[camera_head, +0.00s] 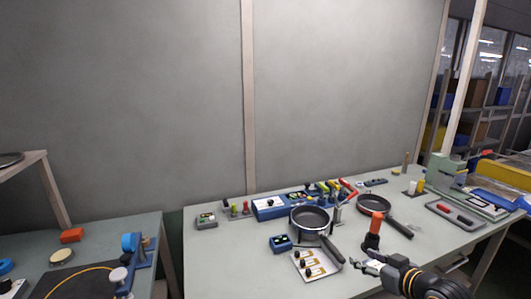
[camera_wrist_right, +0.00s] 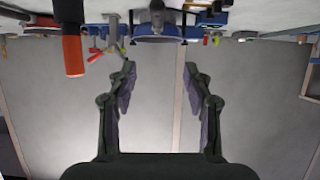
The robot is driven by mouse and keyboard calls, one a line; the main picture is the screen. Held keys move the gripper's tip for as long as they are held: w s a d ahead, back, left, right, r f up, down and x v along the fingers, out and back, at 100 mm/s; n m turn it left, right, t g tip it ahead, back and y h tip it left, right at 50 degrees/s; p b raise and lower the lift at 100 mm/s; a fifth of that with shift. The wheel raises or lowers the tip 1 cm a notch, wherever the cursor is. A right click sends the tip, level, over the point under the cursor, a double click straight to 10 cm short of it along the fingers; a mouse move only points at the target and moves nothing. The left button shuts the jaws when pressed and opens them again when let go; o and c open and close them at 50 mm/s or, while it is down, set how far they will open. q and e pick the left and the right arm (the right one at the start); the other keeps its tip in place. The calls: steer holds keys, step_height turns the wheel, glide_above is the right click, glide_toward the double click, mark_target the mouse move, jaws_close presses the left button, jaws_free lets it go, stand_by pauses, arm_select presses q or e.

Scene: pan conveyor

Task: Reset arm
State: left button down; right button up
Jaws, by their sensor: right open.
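My right gripper (camera_head: 362,264) is low over the front of the main table, right of the white plate with small parts. In the right wrist view its two fingers (camera_wrist_right: 159,75) are spread apart with nothing between them. That view looks upside down, with the table things along its top edge. My left gripper is in neither view.
A dark pan (camera_head: 310,217) sits in a round holder on the table (camera_head: 230,265), and another pan (camera_head: 373,203) lies behind to the right. An upright orange handle (camera_head: 376,222) stands close beyond my right gripper; it also shows in the wrist view (camera_wrist_right: 73,55). A white plate (camera_head: 303,266) lies to the left. The table's front left is clear.

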steer(key=s+a+f+g, duration=0.2)
steer(key=s+a+f, duration=0.15)
steer(key=f, duration=0.35)
steer(key=s+f+m+g+h, duration=0.25)
steer(key=s+f, duration=0.25)
steer(key=s, duration=0.6)
steer(key=s+f+m+g+h, duration=0.1)
steer(key=s+f+g+h, duration=0.3)
steer(key=s, duration=0.8)
steer(key=s+d+f+g+y+p, duration=0.1)
steer(key=s+f, duration=0.1)
steer(key=f, duration=1.2)
steer(key=s+d+f+g+p, duration=0.1)
steer(key=f, duration=1.3)
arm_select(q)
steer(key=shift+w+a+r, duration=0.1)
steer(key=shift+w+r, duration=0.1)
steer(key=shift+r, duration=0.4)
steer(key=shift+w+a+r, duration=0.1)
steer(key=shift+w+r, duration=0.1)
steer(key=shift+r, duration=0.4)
arm_select(e)
steer(key=s+d+f, duration=0.1)
steer(key=s+f, duration=1.2)
steer(key=s, duration=0.4)
steer(key=shift+s+g, duration=0.2)
steer(key=shift+g, duration=0.15)
steer(key=shift+d+y, duration=0.1)
steer(key=shift+y, duration=0.15)
